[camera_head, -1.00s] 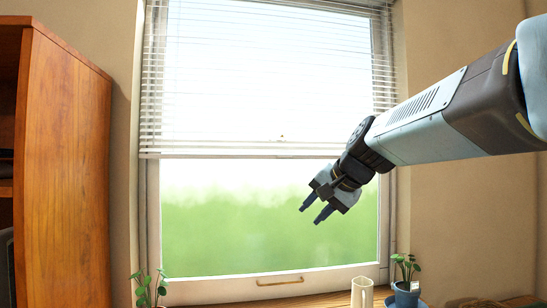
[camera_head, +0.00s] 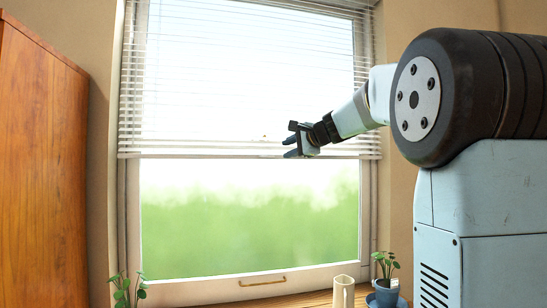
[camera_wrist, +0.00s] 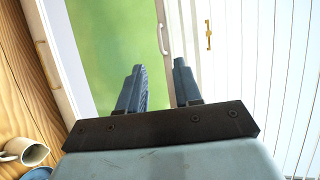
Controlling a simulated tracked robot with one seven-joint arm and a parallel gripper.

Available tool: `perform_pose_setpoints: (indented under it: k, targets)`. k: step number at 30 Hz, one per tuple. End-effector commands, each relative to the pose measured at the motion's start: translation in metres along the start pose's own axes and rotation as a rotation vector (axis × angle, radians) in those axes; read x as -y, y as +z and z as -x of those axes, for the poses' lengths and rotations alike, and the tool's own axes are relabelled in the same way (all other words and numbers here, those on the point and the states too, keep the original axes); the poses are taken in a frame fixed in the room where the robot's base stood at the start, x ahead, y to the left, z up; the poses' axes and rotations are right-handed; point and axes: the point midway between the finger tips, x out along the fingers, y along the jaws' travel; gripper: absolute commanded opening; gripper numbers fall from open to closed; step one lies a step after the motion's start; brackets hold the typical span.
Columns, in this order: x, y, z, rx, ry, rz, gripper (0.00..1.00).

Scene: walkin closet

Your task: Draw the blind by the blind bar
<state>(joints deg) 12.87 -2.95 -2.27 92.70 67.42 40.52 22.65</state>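The white slatted blind (camera_head: 230,80) hangs over the upper part of the window. Its bottom blind bar (camera_head: 190,155) lies level across the window. In the wrist view the slats (camera_wrist: 270,60) run up the picture at the right, and a small white handle (camera_wrist: 162,38) shows at the blind's lower edge. My gripper (camera_head: 286,147) is at the height of the bar, right of the window's middle. In the wrist view my gripper (camera_wrist: 160,82) is open, with an empty gap between the fingers. The handle lies beyond the fingertips, in line with the gap; no contact shows.
A brass window pull (camera_head: 262,281) is on the lower sash. A cream jug (camera_head: 343,290), a plant in a blue pot (camera_head: 386,292) and another plant (camera_head: 124,290) stand along the sill. A wooden cabinet (camera_head: 40,170) is at the left. The lower window is clear.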

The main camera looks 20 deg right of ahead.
Motion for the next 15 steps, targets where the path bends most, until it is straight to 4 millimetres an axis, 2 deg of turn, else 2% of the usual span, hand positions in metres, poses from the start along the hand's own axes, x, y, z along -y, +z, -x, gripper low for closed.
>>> perform_pose_setpoints:
  k: [9,15]
  targets:
    - [-0.001,0.001,-0.057,0.003,0.002,0.001,0.34]
    - [-0.001,0.001,-0.081,0.002,0.002,0.001,0.34]
